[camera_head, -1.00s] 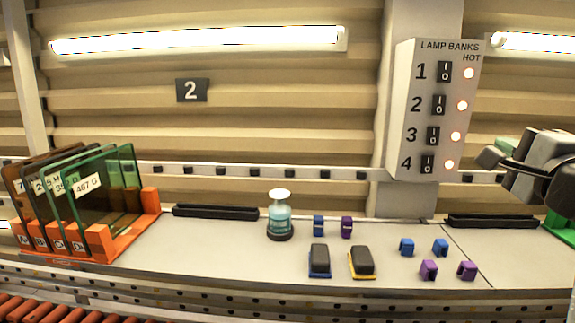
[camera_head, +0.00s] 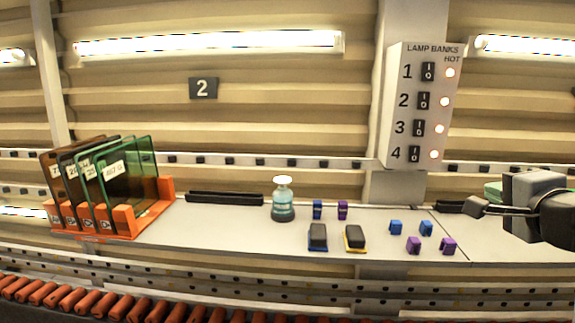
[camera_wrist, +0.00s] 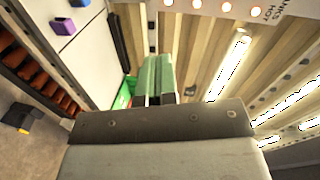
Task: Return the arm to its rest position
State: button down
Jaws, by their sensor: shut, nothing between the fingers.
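My gripper (camera_head: 474,208) is at the right of the head view, in front of the right part of the shelf. Its dark grey arm parts reach in from the right edge. In the wrist view, my gripper's two green fingers (camera_wrist: 156,78) lie side by side, closed together with nothing between them. The fingers do not touch any object that I can see.
A lamp bank panel (camera_head: 418,105) with lit red lamps hangs left of my gripper. The shelf (camera_head: 235,222) holds an orange rack (camera_head: 125,222) of glass panes, a teal bottle (camera_head: 283,203), two dark blocks and several small blue and purple clips. Rollers (camera_head: 90,301) run below.

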jog(key=s+a+f+n+g+y, duration=0.1)
jog(key=a+f+n+g, duration=0.3)
jog(key=f, duration=0.6)
jog(key=s+a+f+n+g+y, duration=0.1)
jog(key=a+f+n+g, duration=0.35)
jog(key=f, duration=0.45)
jog(key=s+a+f+n+g, duration=0.3)
jog(key=a+f+n, duration=0.5)
jog(key=a, duration=0.3)
jog(key=shift+s+a+f+n, duration=0.35)
jog(key=shift+s+f, duration=0.1)
jog(key=shift+s, duration=0.4)
